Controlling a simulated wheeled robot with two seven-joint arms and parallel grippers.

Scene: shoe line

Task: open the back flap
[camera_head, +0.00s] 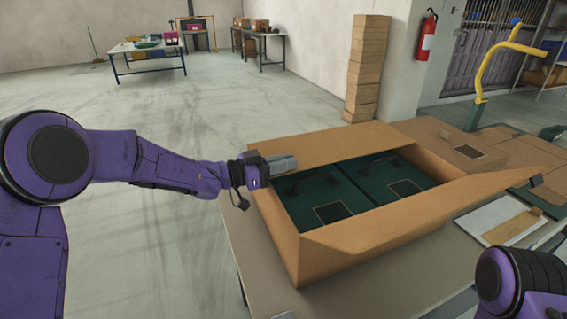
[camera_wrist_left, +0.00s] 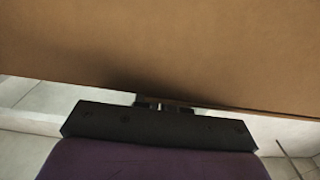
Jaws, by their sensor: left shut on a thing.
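A large brown cardboard box (camera_head: 285,235) stands open on the table. Its back flap (camera_head: 335,142) shows along the far edge, tilted over the box's back side. My left gripper (camera_head: 282,163) is at the left end of this flap and is shut on it. In the left wrist view, brown cardboard (camera_wrist_left: 160,45) fills the upper part, right against the dark gripper body (camera_wrist_left: 160,125); the fingertips are mostly hidden.
Two dark green shoe boxes (camera_head: 315,190) lie inside the box. The front flap (camera_head: 385,222) and right flap (camera_head: 505,185) are spread outward. Another cardboard box (camera_head: 450,148) is behind on the right. A white board (camera_head: 497,220) lies at the right. The floor at the left is clear.

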